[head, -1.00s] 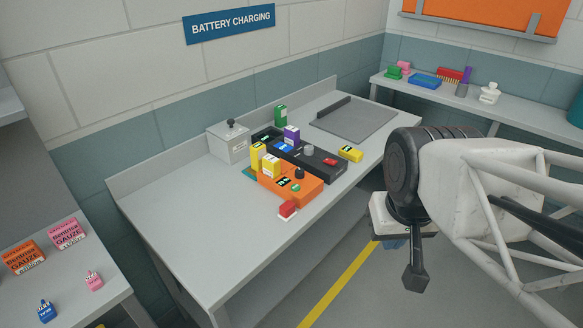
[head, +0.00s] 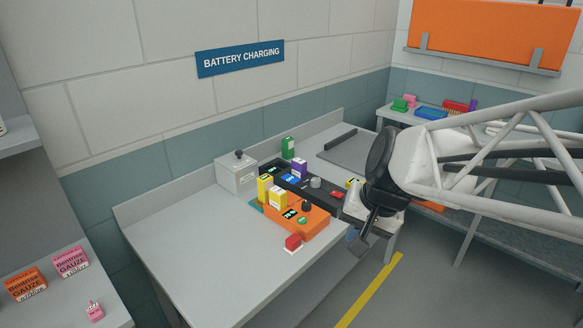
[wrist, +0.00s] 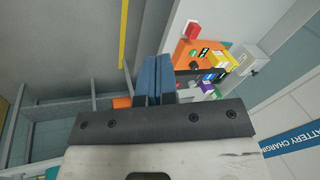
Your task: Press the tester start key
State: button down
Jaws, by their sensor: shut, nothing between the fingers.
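An orange unit (head: 318,217) stands on the grey bench, holding two yellow blocks, with a black knob and a green round button (head: 302,220) on its top. It also shows in the wrist view (wrist: 182,57). A red key on a white base (head: 293,243) sits by the bench's front edge, just in front of the orange unit. Which of these is the tester start key I cannot read. My gripper (head: 352,234) is shut and empty, to the right of the orange unit, off the bench's front edge. Its blue fingers (wrist: 156,75) touch nothing visible in the wrist view.
Behind the orange unit lies a black unit (head: 322,189) with purple and blue blocks and a red part. The bench's left part (head: 200,240) is clear. Gauze boxes (head: 71,262) stand far left.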

jog(key=w+a+f+m+y, duration=0.1)
jog(key=w+a+m, duration=0.15)
jog(key=w, duration=0.45)
jog(key=w+a+f+m+y, duration=0.2)
jog(key=w+m, duration=0.1)
jog(key=w, duration=0.4)
jog(key=m+t+y, duration=0.2)
jog(key=m, duration=0.4)
send_over(302, 221)
notch_tip(302, 221, down, 7)
jog(key=shift+w+f+m, duration=0.1)
jog(key=shift+m, duration=0.25)
jog(key=shift+t, duration=0.3)
jog(key=shift+f, duration=4.35)
jog(key=shift+f, duration=0.85)
jog(key=shift+r, duration=0.8)
